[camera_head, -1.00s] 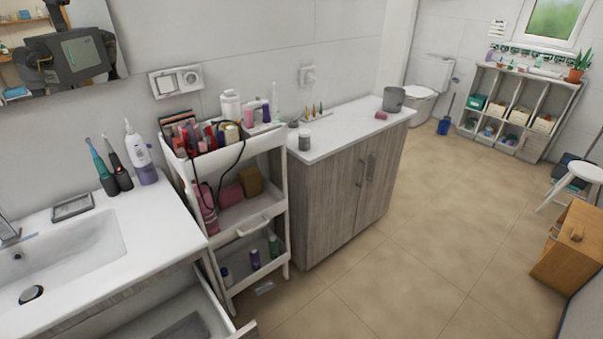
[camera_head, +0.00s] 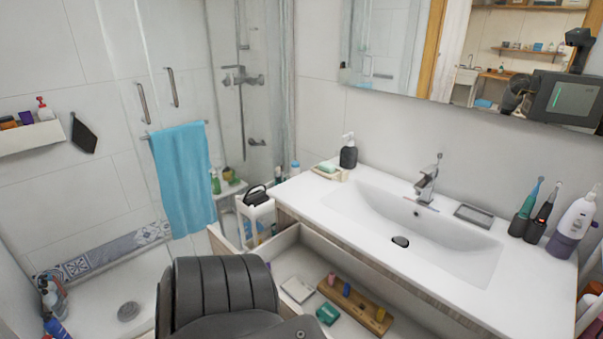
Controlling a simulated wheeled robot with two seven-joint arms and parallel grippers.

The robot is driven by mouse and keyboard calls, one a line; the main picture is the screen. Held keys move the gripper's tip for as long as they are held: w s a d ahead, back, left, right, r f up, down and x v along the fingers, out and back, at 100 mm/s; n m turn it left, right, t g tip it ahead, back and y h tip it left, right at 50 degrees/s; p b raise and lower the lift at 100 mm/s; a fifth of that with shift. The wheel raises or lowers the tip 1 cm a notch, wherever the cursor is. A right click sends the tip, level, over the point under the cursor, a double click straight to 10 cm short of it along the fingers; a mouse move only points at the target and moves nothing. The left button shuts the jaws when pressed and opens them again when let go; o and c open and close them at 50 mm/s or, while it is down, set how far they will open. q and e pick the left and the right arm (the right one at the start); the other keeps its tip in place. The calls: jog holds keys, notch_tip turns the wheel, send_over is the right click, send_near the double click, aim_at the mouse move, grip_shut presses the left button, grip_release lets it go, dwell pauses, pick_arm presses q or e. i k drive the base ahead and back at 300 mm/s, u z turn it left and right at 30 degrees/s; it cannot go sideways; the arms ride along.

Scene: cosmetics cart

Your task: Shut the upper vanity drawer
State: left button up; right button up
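The vanity drawer (camera_head: 285,240) is pulled out below the white countertop with the sink (camera_head: 410,228). Its inside shows from above, with a white flat item (camera_head: 298,289), a wooden holder (camera_head: 358,306) carrying small coloured items, and a teal item (camera_head: 328,313). A dark ribbed shape in front hides much of the drawer's front; I cannot tell how far out it stands. Neither of my grippers is in view.
The dark grey ribbed shape (camera_head: 222,292) fills the lower middle. A white caddy (camera_head: 257,215) stands beside the vanity's left end. A blue towel (camera_head: 182,177) hangs by the shower. Toothbrushes (camera_head: 534,212) and a soap dispenser (camera_head: 348,151) stand on the countertop.

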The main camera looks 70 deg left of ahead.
aim_at(299, 250)
jog(key=u, duration=1.95)
